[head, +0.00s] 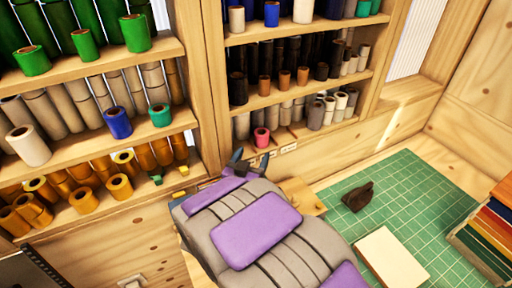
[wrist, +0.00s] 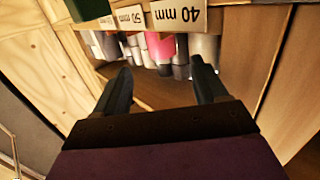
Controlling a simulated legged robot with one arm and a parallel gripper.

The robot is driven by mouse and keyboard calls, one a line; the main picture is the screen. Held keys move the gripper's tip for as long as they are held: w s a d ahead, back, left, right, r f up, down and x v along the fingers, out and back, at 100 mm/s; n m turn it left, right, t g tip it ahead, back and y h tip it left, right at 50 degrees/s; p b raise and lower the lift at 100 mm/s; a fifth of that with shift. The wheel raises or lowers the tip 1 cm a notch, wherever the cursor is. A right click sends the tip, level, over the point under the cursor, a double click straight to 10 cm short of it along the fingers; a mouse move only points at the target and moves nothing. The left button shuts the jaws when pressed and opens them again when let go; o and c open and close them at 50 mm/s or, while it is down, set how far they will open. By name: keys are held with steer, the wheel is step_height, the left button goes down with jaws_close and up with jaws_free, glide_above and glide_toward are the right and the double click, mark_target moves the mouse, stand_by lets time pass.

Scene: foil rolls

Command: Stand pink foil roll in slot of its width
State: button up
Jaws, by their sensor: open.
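The pink foil roll (head: 261,138) stands upright on the bottom shelf of the back rack, near its front edge, in the head view. In the wrist view the pink roll (wrist: 159,48) shows beyond the gap between my fingers, partly hidden by the 40 mm label (wrist: 178,16). A 50 mm label (wrist: 129,17) is beside it; both read upside down. My gripper (head: 251,158) is open and empty, just in front of the shelf edge and below the roll in the head picture. My gripper's two dark fingers (wrist: 161,72) are spread apart in the wrist view. Contact with the roll does not show.
Grey and white rolls (head: 316,113) stand right of the pink roll. The left rack (head: 90,69) holds green, beige and gold rolls, with a blue roll (head: 118,122) near its edge. A green cutting mat (head: 420,205) carries a dark lump (head: 357,196) and a pale block (head: 391,258).

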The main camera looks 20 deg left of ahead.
steer(key=shift+s+d, duration=0.15)
steer(key=shift+s, duration=1.35)
steer(key=s+d+n+g+y, duration=0.1)
steer(key=s+d+g+y, duration=0.3)
steer(key=d+g, duration=0.85)
steer(key=s+d+m+g+h, duration=0.1)
steer(key=s+d+g+h, duration=0.4)
steer(key=s+d, duration=1.9)
steer(key=shift+s+r+m+g, duration=0.15)
steer(key=shift+s+m+g, duration=0.25)
steer(key=shift+s+g, duration=0.45)
